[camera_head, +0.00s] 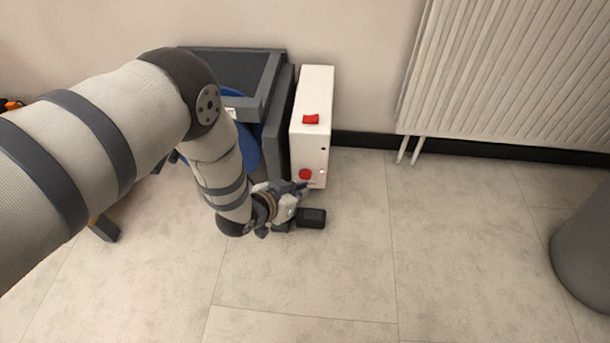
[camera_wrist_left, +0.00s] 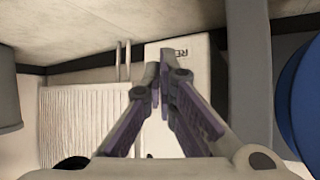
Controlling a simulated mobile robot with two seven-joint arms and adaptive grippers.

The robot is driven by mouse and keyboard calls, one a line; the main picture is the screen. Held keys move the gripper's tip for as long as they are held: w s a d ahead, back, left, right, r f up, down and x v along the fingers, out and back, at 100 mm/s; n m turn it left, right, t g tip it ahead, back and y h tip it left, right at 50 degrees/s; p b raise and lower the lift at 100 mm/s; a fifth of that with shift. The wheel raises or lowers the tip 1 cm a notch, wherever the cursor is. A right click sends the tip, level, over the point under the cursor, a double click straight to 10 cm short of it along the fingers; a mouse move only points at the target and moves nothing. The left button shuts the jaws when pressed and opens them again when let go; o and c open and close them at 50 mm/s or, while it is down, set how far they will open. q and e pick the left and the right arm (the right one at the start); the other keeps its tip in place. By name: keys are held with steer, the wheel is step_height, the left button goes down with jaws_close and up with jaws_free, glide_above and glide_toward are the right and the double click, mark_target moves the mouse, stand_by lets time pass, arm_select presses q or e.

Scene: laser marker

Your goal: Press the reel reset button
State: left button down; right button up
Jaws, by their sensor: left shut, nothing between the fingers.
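A white box (camera_head: 311,147) stands on the floor beside a dark grey frame. In the left wrist view the shut fingers (camera_wrist_left: 163,78) point at the white box (camera_wrist_left: 197,68), where a partly covered label starting "RE" shows. No red button shows there. My right gripper is not in view.
The dark grey frame (camera_head: 262,88) holds a blue reel (camera_head: 243,147) left of the box. A white radiator (camera_head: 500,70) hangs on the wall to the right. A grey cylinder (camera_head: 585,250) stands at the right edge.

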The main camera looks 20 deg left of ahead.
arm_select(q)
steer(key=shift+w+a, duration=0.1)
steer(key=shift+w, duration=0.25)
steer(key=shift+w+a+b, duration=0.1)
steer(key=shift+w+b, duration=0.2)
steer(key=shift+w, duration=0.15)
stand_by(0.7)
steer(key=shift+s+d+p, duration=0.25)
steer(key=shift+s+p, duration=0.6)
steer(key=s+p, duration=0.1)
steer(key=s, duration=0.1)
steer(key=s+d+p, duration=0.1)
steer(key=s+p, duration=0.1)
steer(key=s, duration=0.1)
steer(key=shift+d, duration=0.15)
